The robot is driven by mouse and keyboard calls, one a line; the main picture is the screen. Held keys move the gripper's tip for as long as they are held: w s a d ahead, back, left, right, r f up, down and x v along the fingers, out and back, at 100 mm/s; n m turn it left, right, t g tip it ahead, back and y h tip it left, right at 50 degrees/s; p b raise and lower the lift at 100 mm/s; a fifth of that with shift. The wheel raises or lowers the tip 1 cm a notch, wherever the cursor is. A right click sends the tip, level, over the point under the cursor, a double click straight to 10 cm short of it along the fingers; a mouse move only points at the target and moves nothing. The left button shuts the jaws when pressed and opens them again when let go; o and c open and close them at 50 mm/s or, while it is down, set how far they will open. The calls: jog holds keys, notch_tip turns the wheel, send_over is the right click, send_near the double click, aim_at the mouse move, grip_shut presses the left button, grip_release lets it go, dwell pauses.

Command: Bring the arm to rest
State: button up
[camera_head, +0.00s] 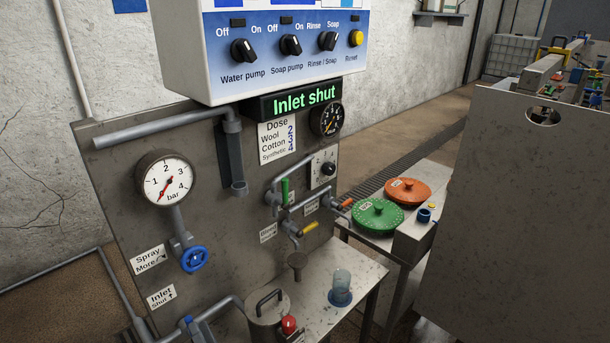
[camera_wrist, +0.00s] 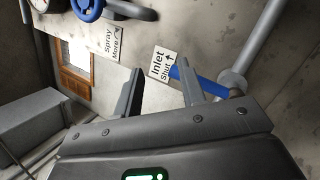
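My gripper (camera_wrist: 159,66) shows in the wrist view with its two dark fingers apart and nothing held between them. A blue inlet lever (camera_wrist: 190,80) lies behind the right finger, on a grey pipe fitting; I cannot tell whether they touch. The "Inlet Shut" label (camera_wrist: 162,66) is on the panel beyond the fingertips. In the head view that label (camera_head: 161,297) is at the lower left, and the display (camera_head: 293,101) reads "Inlet shut" in green. I cannot make out my gripper clearly in the head view.
A blue spray valve wheel (camera_head: 194,259) sits below the pressure gauge (camera_head: 165,178). Pipes run along the panel. A lidded canister (camera_head: 268,318) and a clear cup (camera_head: 341,286) stand on the metal shelf. Green (camera_head: 377,217) and orange (camera_head: 407,191) lids lie to the right.

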jog(key=w+d+r+m+t+h, duration=0.35)
jog(key=w+d+r+h, duration=0.65)
jog(key=w+d+r, duration=0.4)
jog(key=w+d+f+m+g+h, duration=0.25)
jog(key=d+m+g, duration=0.2)
jog(key=d, duration=0.25)
jog(key=w+d+f+m+g+h, duration=0.1)
jog(key=d+f+m+g+h, duration=0.15)
jog(key=d+m, duration=0.35)
jog(key=s+d+r+m+g, duration=0.3)
jog(key=s+r+m, duration=0.2)
jog(key=s, duration=0.4)
jog(key=s+d+r+m+g+y, duration=0.1)
jog(key=s+d+r+m+g, duration=0.2)
jog(key=s+m, duration=0.3)
jog(key=s+d+r+m+g, duration=0.3)
jog(key=s+d+r+m, duration=0.2)
jog(key=s, duration=0.8)
jog(key=shift+s+d+r, duration=0.2)
jog(key=shift+s+r, duration=0.05)
jog(key=shift+r, duration=0.6)
